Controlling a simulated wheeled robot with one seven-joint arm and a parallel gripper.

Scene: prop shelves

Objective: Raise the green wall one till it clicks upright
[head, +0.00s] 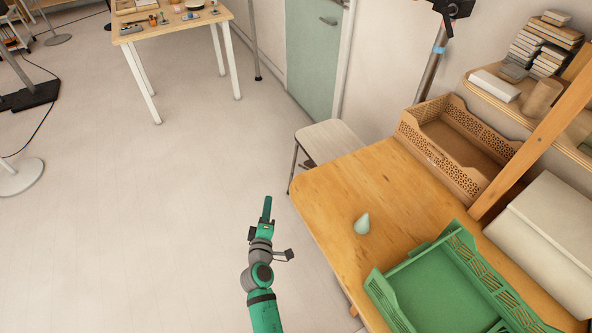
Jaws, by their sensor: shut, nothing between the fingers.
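A green crate (478,265) with slotted walls stands at the near right of the wooden table, cut off by the bottom of the picture. Its long right wall stands up. A left wall piece (388,303) also rises. The side toward the table's middle looks low, and I cannot tell for sure whether a wall lies folded there. My gripper (267,208) is shut and empty. It shows over the floor, left of the table edge and well apart from the crate.
A pale green cone-like thing (362,224) stands on the table (345,195) near the green crate. A tan crate (412,128) is at the table's back, beside a slanted wooden post (535,145). White boxes (555,225) lie at right. A stool (328,140) is behind the table.

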